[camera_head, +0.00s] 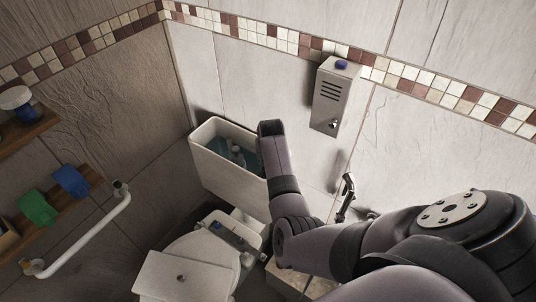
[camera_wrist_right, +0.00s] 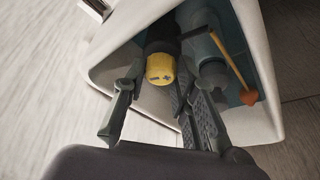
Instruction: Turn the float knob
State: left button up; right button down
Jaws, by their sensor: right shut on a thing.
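The float knob (camera_wrist_right: 160,69) is a yellow cap with plus and minus marks, on a dark shaft inside the open toilet tank. In the right wrist view my right gripper (camera_wrist_right: 154,86) reaches into the tank with its fingers on either side of the knob, shut on it. The open white tank (camera_head: 225,173) also shows in the head view, with bluish water and a pale fitting inside. There the end of my right arm is over the tank's right side, and the knob and fingertips are hidden. My left gripper is not in view.
A thin yellow rod with an orange end (camera_wrist_right: 248,97) lies beside a grey cylinder (camera_wrist_right: 208,62) in the tank. The toilet lid (camera_head: 187,276) is below. A metal dispenser (camera_head: 331,100), hand sprayer (camera_head: 347,193) and white grab bar (camera_head: 85,235) are on the walls.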

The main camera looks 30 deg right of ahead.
dwell(0.5)
jog(key=c, duration=1.3)
grip_release()
jog(key=v, duration=1.2)
jog(key=shift+s, duration=0.1)
